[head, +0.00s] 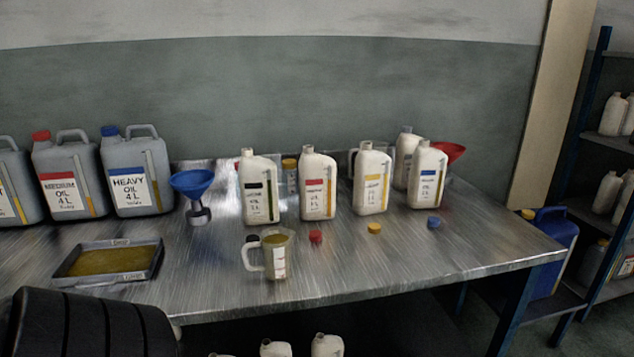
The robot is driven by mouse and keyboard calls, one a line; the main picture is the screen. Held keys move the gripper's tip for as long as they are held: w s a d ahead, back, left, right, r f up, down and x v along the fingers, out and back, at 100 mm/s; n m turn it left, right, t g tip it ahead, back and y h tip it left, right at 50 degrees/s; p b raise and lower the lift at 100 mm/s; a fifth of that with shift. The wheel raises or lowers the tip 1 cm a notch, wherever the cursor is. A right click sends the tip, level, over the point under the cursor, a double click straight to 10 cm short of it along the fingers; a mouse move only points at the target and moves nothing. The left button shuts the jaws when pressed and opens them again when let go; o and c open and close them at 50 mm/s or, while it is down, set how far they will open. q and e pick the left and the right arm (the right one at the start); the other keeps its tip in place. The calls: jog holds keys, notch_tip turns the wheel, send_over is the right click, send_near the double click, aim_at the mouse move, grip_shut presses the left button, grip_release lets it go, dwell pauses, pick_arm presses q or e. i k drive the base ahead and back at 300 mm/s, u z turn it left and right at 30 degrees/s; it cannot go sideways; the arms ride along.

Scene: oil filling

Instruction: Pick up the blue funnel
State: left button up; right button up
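The blue funnel (192,182) stands upright near the back of the metal table, left of centre. Its wide mouth faces up, and its lower end meets a small grey metal piece (199,214) on the table. It is between the blue-capped heavy oil can (140,172) on its left and a white bottle with a black label (258,188) on its right. Neither of my grippers is in view.
A jug with dark oil (278,262) and loose red (315,237), yellow and blue caps are in front of the white bottles. An oil-filled tray (162,262) lies front left. A red funnel (449,152) is behind the bottles. Bare metal table (205,265) lies in front of the blue funnel.

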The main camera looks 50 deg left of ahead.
aim_at(192, 184)
jog(key=z, duration=0.85)
jog(key=k, duration=1.4)
jog(key=u, duration=0.85)
